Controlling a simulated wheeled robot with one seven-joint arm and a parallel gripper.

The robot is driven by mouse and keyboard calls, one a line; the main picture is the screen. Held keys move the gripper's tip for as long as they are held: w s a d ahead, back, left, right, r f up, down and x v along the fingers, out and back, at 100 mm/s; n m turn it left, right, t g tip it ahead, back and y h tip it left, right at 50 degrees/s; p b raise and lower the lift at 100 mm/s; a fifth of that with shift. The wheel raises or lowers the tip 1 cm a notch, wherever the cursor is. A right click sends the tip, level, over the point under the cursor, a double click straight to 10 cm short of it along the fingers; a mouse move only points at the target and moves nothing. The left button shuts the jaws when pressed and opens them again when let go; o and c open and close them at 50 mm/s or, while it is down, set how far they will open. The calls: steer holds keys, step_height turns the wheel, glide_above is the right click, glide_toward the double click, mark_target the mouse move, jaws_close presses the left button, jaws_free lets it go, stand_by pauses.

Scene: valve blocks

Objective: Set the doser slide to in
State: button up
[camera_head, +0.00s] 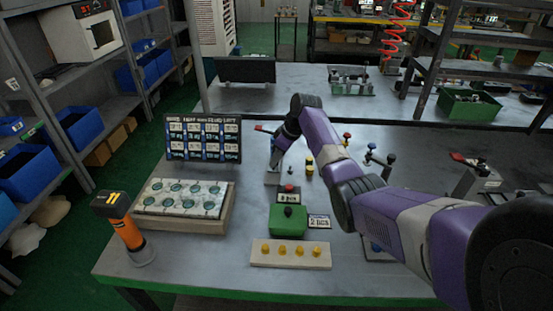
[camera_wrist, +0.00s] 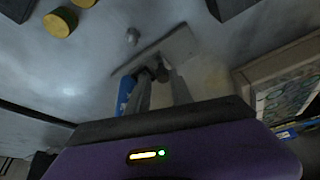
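In the head view my gripper (camera_head: 279,143) is lowered over a small grey fixture (camera_head: 272,179) at the middle of the table, largely hidden behind my arm. In the wrist view my two fingers (camera_wrist: 160,84) stand a little apart, one each side of a small dark knob (camera_wrist: 160,73) by a flat grey bar (camera_wrist: 183,48). I cannot tell whether they press on it. A blue part (camera_wrist: 125,95) is beside the left finger. I cannot tell surely which piece is the doser slide or where it is set.
A green box (camera_head: 287,222) with a black knob and labels stands in front. A tray of round pieces (camera_head: 185,198) and a dark label board (camera_head: 203,138) stand left. An orange device (camera_head: 124,228) is at the left edge. Yellow pegs sit in a wooden strip (camera_head: 290,257).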

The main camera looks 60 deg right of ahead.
steer(key=v, duration=0.7)
steer(key=shift+r, duration=0.2)
steer(key=shift+s, duration=0.1)
